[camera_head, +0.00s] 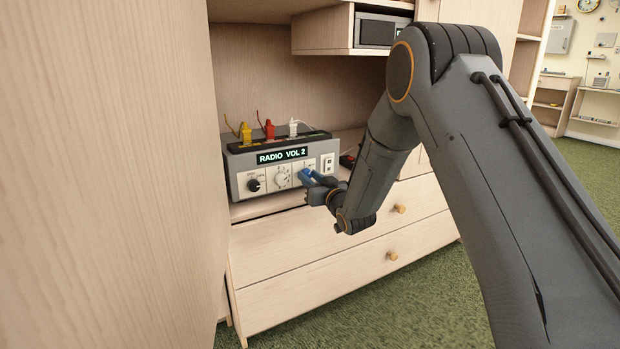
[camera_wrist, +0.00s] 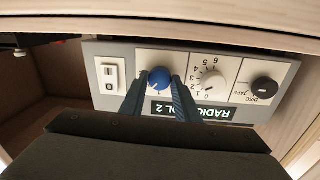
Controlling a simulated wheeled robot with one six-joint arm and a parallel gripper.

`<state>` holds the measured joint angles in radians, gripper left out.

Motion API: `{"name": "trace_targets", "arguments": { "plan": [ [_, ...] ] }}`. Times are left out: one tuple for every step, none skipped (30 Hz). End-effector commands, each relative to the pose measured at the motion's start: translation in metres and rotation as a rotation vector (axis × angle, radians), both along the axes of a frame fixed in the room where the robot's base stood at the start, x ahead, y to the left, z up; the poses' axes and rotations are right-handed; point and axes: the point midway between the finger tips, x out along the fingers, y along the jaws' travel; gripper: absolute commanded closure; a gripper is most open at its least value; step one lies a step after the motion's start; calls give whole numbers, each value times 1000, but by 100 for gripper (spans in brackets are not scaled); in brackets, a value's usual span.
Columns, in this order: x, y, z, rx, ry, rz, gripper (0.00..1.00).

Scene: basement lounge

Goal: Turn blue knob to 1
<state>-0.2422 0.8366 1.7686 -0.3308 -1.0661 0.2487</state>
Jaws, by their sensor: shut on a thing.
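The blue knob (camera_wrist: 159,79) is on the front of a grey radio panel (camera_head: 234,187), between a white rocker switch and a white knob. In the wrist view my gripper (camera_wrist: 162,84) has its two dark fingers on either side of the blue knob, shut on it. The head view shows my gripper (camera_head: 308,178) at the right part of the panel, hiding most of the knob. The display (camera_head: 283,156) reads "RADIO VOL 2". The knob's pointer mark and most of its scale are hidden or too small to read.
A white numbered knob (camera_wrist: 212,82) and a black knob (camera_wrist: 264,85) sit beside it; a rocker switch (camera_wrist: 110,75) is on the other side. Yellow, red and white plugs (camera_head: 269,129) stand on top. The unit sits in a wooden cabinet with drawers (camera_head: 340,262) below and a side wall at left.

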Motion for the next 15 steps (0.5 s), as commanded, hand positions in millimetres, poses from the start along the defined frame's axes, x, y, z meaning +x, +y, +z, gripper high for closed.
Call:
{"name": "trace_targets", "arguments": {
  "plan": [
    [0,0,0,-25,-17,0,94],
    [0,0,0,-43,-29,0,94],
    [0,0,0,-69,-46,0,94],
    [0,0,0,-90,-60,0,94],
    [0,0,0,-111,-74,0,94],
    [0,0,0,-140,-94,0,94],
    [-1,0,0,-162,-108,0,94],
    [-1,0,0,-183,-123,0,94],
    [-1,0,0,-212,-142,0,94],
    [-1,0,0,-234,-157,1,94],
    [-1,0,0,-255,-172,0,94],
    [-1,0,-1,-283,-191,1,94],
    [-1,0,-1,-304,-204,1,94],
    [-1,0,-1,-323,-218,1,94],
    [-1,0,-1,-349,-234,1,94]
  ]
}}
